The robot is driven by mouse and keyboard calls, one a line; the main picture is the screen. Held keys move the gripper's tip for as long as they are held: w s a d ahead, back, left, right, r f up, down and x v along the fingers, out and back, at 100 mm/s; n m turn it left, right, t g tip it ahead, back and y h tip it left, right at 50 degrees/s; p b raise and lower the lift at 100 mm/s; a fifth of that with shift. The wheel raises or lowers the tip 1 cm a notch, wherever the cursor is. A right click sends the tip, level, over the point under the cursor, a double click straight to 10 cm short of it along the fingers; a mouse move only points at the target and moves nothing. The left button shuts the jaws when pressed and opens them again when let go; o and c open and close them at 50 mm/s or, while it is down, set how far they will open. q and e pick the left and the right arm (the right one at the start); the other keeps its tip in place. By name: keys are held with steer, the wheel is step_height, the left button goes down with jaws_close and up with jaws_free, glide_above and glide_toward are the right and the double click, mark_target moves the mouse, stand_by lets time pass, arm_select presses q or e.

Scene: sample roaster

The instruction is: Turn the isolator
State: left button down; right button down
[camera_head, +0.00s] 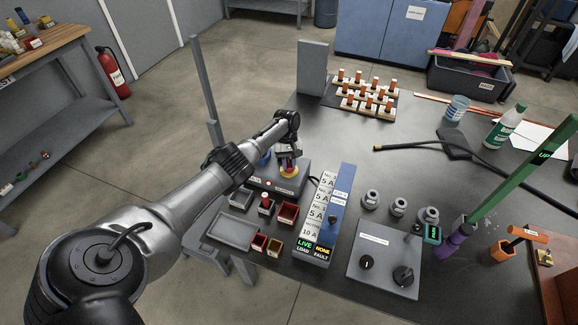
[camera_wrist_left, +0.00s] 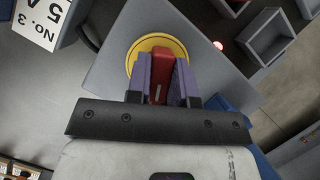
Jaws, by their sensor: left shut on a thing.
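The isolator is a grey box (camera_head: 292,188) with a yellow disc (camera_head: 289,174) and a red handle on top, left of the middle of the dark table. In the left wrist view the yellow disc (camera_wrist_left: 160,46) lies behind the upright red handle (camera_wrist_left: 159,78). My left gripper (camera_head: 288,163) is over the isolator. Its two purple fingers (camera_wrist_left: 161,80) are shut on the red handle, one on each side. The fingers hide part of the handle and disc. A small red lamp (camera_wrist_left: 218,45) is lit on the box. I do not see my right gripper.
Red and grey trays (camera_head: 237,231) stand in front of the isolator. A labelled breaker panel (camera_head: 329,215) stands close to its right, and a grey control box (camera_head: 384,262) is farther right. A grey upright plate (camera_head: 312,68) stands behind. The table's middle is fairly clear.

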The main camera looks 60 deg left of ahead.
arm_select(q)
steer(key=m+g, duration=0.1)
steer(key=m, duration=0.2)
steer(key=shift+y+b, duration=0.3)
steer(key=shift+b, duration=0.05)
steer(key=shift+m+g+y, duration=0.3)
steer(key=shift+m+y, duration=0.1)
steer(key=shift+m, duration=0.9)
steer(key=c, duration=1)
jaws_free()
